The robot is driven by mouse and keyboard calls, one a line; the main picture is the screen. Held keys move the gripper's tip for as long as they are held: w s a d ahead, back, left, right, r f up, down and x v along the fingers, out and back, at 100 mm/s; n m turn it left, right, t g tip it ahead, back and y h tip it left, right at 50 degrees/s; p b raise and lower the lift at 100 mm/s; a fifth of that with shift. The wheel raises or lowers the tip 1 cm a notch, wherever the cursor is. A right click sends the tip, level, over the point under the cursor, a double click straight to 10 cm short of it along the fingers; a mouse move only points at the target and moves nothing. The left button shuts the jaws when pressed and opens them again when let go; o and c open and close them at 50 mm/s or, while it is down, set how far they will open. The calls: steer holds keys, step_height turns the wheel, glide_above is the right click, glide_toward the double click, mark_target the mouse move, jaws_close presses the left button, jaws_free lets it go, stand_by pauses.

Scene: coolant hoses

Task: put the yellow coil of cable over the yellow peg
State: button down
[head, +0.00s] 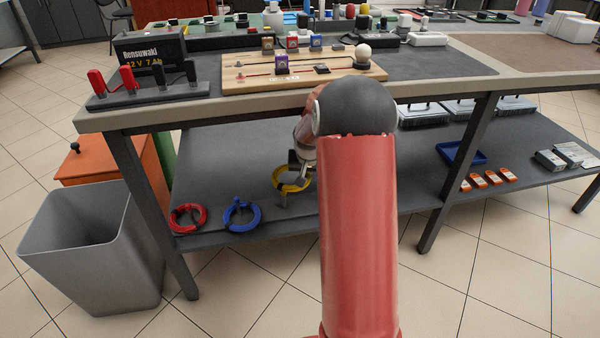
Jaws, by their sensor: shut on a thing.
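The yellow coil of cable (291,187) is a ring above the lower shelf, tilted towards the camera. My gripper (297,168) is shut on its upper rim, on the right side. A short grey post (283,201) shows just below the coil; whether the coil is around it, in front of it or above it I cannot tell. I cannot make out a yellow colour on any peg. My red arm hides the shelf to the right of the gripper.
A red coil (188,219) and a blue coil (241,215) lie to the left on the lower shelf (215,170). The bench top (440,88) is above the gripper. A bench leg (152,215) and a grey bin (85,250) stand at left.

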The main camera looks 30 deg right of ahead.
mark_target(305, 186)
steer(key=shift+w+a, duration=0.15)
steer(key=shift+a, duration=0.25)
step_height(305, 186, down, 10)
steer(key=b, duration=0.7)
steer(key=shift+r, duration=0.25)
steer(key=c, duration=1.2)
jaws_free()
steer(key=shift+o, duration=0.2)
steer(key=shift+p+v, duration=0.45)
steer(key=shift+v, duration=3.5)
